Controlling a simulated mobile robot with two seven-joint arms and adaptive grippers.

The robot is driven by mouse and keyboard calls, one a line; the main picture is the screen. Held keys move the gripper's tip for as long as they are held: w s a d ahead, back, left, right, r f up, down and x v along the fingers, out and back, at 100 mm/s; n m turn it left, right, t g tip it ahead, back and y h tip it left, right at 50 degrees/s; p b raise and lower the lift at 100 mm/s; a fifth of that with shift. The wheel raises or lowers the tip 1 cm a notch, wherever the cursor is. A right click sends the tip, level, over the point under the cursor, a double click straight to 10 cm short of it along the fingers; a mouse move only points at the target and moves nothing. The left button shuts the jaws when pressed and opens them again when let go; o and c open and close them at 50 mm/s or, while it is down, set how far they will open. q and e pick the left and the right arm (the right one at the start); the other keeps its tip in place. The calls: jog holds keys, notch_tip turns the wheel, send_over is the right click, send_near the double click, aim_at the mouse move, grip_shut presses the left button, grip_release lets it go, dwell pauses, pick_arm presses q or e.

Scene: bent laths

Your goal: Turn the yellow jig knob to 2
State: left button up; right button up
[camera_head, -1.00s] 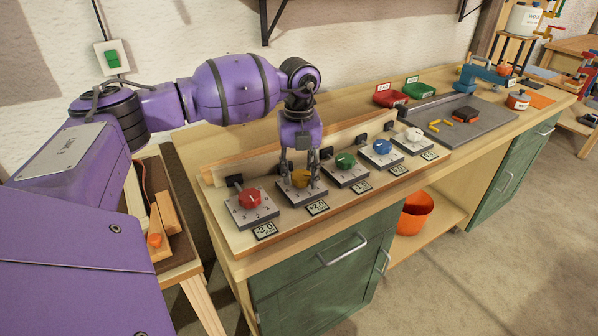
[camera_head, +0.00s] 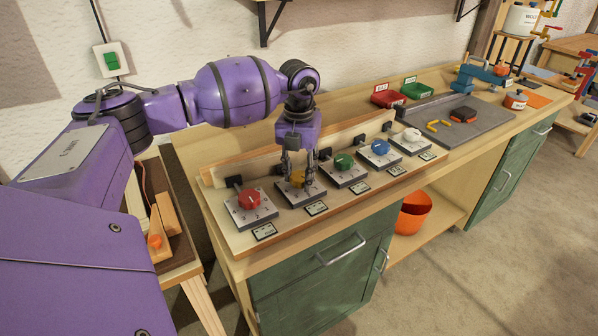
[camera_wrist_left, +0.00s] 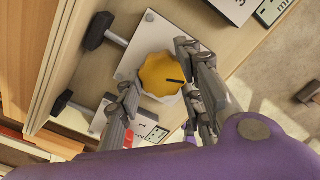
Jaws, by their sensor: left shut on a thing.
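The yellow jig knob (camera_head: 297,179) sits on its grey plate (camera_head: 311,194), second from the left in a row of coloured knobs. My left gripper (camera_head: 298,180) points down over it and is shut on it. In the left wrist view the scalloped yellow knob (camera_wrist_left: 161,74), with a dark pointer line, lies between the two fingers of the left gripper (camera_wrist_left: 160,92). The fingers hide much of the number scale on its plate. A small display (camera_head: 316,208) stands in front of the plate; its digits are too small to read. My right gripper is not in view.
A red knob (camera_head: 249,199) is close on the left, a green knob (camera_head: 344,162) close on the right. Blue (camera_head: 379,147) and white (camera_head: 412,135) knobs follow. Dark clamps stand behind the plates. A grey tray (camera_head: 480,131) lies farther right.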

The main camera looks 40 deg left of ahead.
aim_at(297, 175)
pick_arm(q)
jog(key=shift+a+m, duration=0.15)
jog(key=shift+m, duration=0.9)
jog(key=shift+a+m, duration=0.1)
jog(key=shift+m, duration=0.95)
jog(key=o, duration=1)
jog(key=shift+a, duration=0.1)
jog(key=shift+c, duration=0.2)
jog(key=shift+o, duration=0.4)
jog(key=shift+r, duration=0.25)
notch_tip(297, 175, up, 12)
jog(key=shift+f, duration=0.25)
